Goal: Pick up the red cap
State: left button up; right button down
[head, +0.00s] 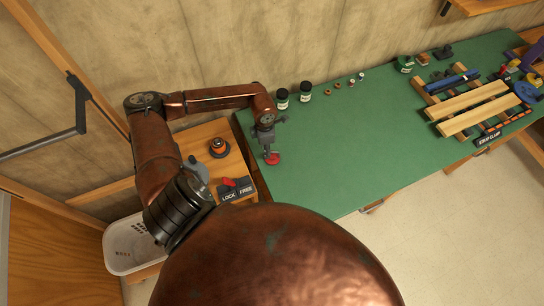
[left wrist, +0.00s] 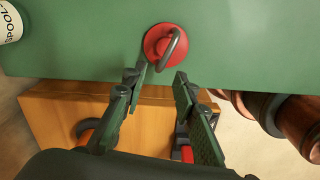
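The red cap (left wrist: 152,40) is a round red disc with a grey loop handle standing up from it. It lies on the green bench top near its left edge; the head view also shows it (head: 273,158). My left gripper (left wrist: 161,78) is open and empty, its two fingers apart. In the left wrist view the fingertips sit just below the cap, with the left fingertip close to its rim; I cannot tell whether they touch. My right gripper is not in view.
Black-lidded jars (head: 283,99) stand behind the cap on the green bench (head: 340,150). A wooden side table (head: 205,135) with a LOCK/FREE plate (head: 237,190) and red lever adjoins the left edge. Wooden slats (head: 470,100) and tools lie far right. The bench middle is clear.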

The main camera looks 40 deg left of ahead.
aim_at(272, 155)
pick_arm(q)
notch_tip(272, 155, down, 4)
jog(key=shift+w+a+f, duration=0.1)
jog(key=shift+w, duration=0.05)
jog(key=shift+c, duration=0.3)
grip_shut()
